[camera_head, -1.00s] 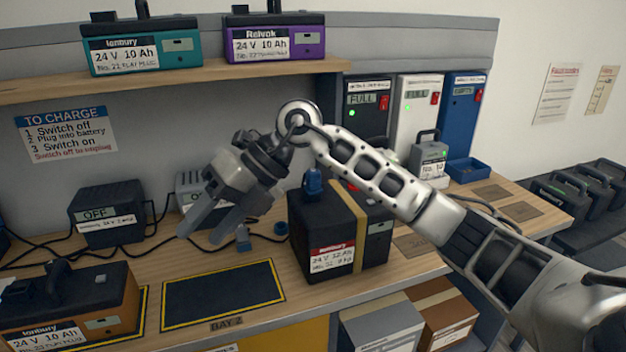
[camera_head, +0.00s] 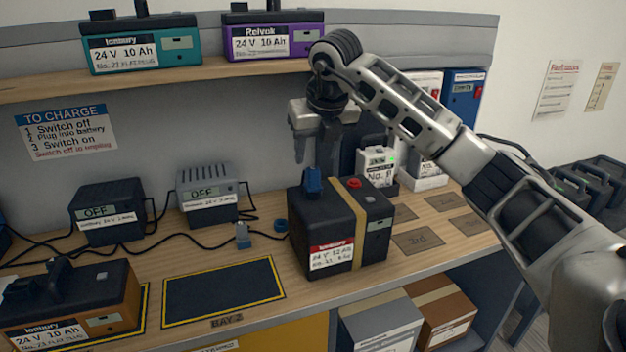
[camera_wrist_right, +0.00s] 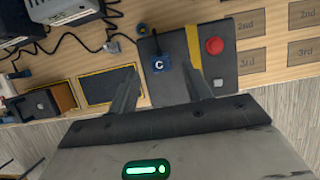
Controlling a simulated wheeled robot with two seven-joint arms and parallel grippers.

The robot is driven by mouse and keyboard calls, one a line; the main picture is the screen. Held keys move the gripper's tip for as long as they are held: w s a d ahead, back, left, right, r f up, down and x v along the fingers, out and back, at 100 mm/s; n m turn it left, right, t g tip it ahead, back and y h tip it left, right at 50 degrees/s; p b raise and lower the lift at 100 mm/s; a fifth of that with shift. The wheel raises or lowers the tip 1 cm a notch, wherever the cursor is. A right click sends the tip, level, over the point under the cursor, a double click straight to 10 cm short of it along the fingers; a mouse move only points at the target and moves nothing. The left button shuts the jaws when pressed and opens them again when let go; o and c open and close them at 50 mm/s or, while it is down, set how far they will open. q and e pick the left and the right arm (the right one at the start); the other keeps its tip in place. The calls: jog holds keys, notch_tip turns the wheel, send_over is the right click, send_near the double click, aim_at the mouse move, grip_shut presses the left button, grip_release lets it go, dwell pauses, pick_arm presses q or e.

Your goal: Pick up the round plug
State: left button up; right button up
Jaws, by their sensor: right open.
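My left gripper is out of view.
Two chargers reading OFF (camera_head: 110,212) (camera_head: 207,193) trail black cables. The yellow-edged mat (camera_head: 222,292) is empty. The shelf (camera_head: 190,82) overhangs the bench's back.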

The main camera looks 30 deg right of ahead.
aim_at(313, 169)
jog(key=shift+s+p+x, duration=0.2)
jog(key=shift+p+x, duration=0.25)
jog(key=shift+x, duration=2.5)
jog(key=shift+a, duration=0.15)
grip_shut()
